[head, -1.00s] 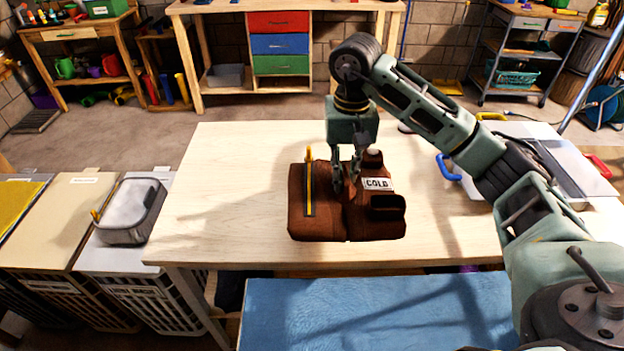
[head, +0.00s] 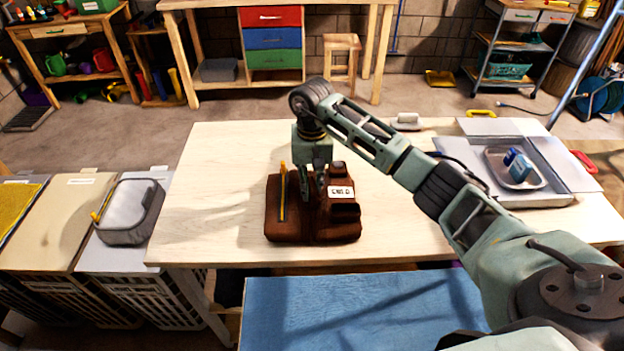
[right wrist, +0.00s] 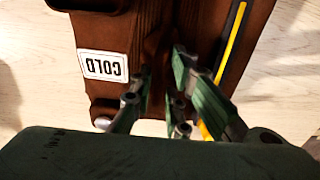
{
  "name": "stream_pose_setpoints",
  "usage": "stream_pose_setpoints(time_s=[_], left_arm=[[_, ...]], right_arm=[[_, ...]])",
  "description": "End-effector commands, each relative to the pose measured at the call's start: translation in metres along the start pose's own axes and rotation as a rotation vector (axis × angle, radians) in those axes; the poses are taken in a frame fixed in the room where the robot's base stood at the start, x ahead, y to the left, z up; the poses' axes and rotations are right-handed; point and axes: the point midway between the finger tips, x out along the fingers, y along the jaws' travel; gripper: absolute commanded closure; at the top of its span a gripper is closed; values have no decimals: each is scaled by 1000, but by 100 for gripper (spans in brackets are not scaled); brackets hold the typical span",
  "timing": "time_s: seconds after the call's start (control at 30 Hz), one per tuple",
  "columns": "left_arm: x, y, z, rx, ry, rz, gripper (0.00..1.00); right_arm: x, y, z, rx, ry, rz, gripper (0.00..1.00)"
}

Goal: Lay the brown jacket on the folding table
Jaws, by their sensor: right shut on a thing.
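The brown jacket (head: 290,232) is a folded bundle with a white label and a yellow-and-black strip, over the left-middle of the pale wooden folding table (head: 220,165). In the right wrist view the jacket (right wrist: 205,25) fills the upper middle, and its label reads COLD. My right gripper (head: 313,188) points down from above and is shut on the jacket's middle; its fingers (right wrist: 160,80) pinch the cloth. I cannot tell whether the jacket's underside touches the tabletop. My left gripper is not in view.
A grey tray (head: 560,190) with a blue item stands on the table's right. A blue surface (head: 350,310) lies in front. The table's left part is clear.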

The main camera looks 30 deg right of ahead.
Motion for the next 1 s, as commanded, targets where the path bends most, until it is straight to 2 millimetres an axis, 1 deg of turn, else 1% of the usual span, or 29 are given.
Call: stream_pose_setpoints(time_s=[0.17,0.3,0.33,0.5,0.53,0.83,0.9,0.97,1.0], left_arm=[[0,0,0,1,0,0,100],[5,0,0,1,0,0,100],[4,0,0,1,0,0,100],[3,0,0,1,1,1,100],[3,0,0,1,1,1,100],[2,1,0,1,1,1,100],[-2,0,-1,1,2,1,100],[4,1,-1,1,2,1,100],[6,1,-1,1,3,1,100]], right_arm=[[-2,-1,-1,0,4,-3,100],[2,-1,-1,0,4,-3,100],[2,0,0,0,2,-2,82],[2,0,0,0,1,-2,67],[2,0,0,0,1,-2,66],[1,0,0,0,1,-2,66],[-2,-1,0,0,0,-2,66],[-7,-1,-2,0,5,-3,66],[-13,-1,-2,1,6,-4,66]])
